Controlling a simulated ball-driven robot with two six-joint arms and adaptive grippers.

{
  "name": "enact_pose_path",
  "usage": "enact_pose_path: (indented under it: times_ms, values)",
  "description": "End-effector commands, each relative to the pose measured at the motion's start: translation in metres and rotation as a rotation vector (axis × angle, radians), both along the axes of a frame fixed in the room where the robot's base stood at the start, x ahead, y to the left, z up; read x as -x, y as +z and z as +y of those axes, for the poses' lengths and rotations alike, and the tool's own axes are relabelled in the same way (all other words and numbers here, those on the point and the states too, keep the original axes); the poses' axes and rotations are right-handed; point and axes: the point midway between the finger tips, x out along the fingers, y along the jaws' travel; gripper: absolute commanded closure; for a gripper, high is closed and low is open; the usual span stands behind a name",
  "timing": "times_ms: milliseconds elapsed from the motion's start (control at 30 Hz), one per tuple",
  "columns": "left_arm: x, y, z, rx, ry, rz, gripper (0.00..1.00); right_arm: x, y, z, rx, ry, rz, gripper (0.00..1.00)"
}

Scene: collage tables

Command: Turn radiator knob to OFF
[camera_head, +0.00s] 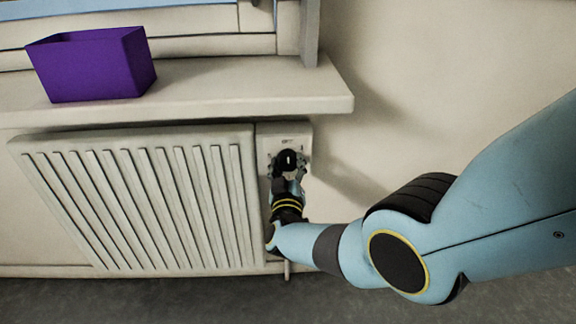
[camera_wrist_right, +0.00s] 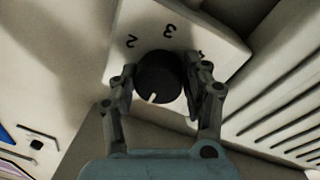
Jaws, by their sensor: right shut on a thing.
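The radiator knob (camera_head: 289,153) is a round black dial on a white panel (camera_head: 301,131) at the radiator's upper right corner. In the right wrist view the knob (camera_wrist_right: 158,72) has a white pointer mark on its lower rim, facing my gripper's palm. The digits 2 and 3 show on the panel (camera_wrist_right: 190,20) above it; another mark at the right is partly covered by a finger. My right gripper (camera_head: 286,170) is shut on the knob, one finger on each side, as the right wrist view (camera_wrist_right: 160,88) also shows. My left gripper is not in view.
The ribbed white radiator (camera_head: 140,200) lies left of the knob. A window sill (camera_head: 220,88) juts out above it, with a purple box (camera_head: 95,65) on it at the left. Bare wall (camera_head: 430,90) is at the right, and grey floor (camera_head: 130,300) below.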

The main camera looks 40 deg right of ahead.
Motion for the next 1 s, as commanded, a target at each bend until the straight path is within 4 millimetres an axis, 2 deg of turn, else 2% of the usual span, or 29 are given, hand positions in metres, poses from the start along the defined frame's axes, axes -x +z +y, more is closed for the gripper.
enact_pose_path:
  times_ms: [400, 433, 600, 1000]
  values:
    - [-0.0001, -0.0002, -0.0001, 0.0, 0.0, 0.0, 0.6, 0.0009, -0.0021, 0.0008, 0.005, 0.002, 0.009, 0.84]
    - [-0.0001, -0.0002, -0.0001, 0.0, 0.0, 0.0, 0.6, 0.0009, -0.0021, 0.0008, 0.005, 0.002, 0.009, 0.51]
    - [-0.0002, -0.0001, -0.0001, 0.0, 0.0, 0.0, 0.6, 0.0006, -0.0014, 0.0006, 0.005, 0.001, 0.007, 0.29]
    - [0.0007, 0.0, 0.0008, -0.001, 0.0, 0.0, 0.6, 0.0052, -0.0017, 0.0041, 0.004, 0.001, 0.004, 0.28]
